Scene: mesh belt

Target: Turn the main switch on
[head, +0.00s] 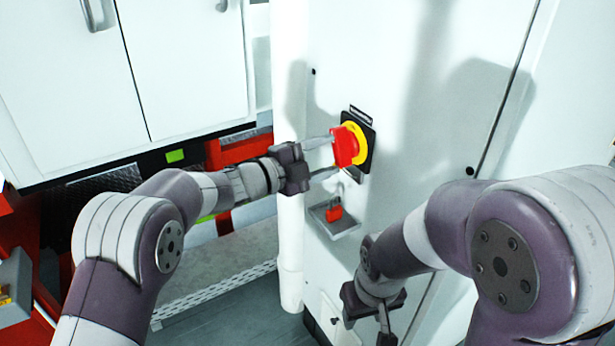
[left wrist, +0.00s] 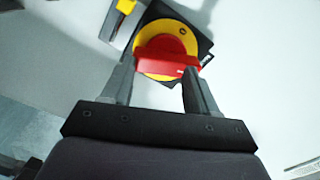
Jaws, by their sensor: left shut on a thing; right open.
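The main switch is a red rotary handle (head: 346,146) on a yellow ring (head: 359,143) with a black square plate (head: 369,136), mounted on the white cabinet. In the left wrist view the red handle (left wrist: 168,62) lies crosswise on the yellow disc (left wrist: 165,42), and the black plate looks tilted. My left gripper (head: 331,158) is shut on the red handle, with one finger at each end of it. The left wrist view also shows its two fingers (left wrist: 160,82) against the handle. My right gripper (head: 362,330) is open and empty, low by the cabinet front; its fingertips are partly hidden.
A white vertical pipe (head: 290,250) runs left of the cabinet front (head: 420,60). White cupboard doors (head: 60,100) stand at left.

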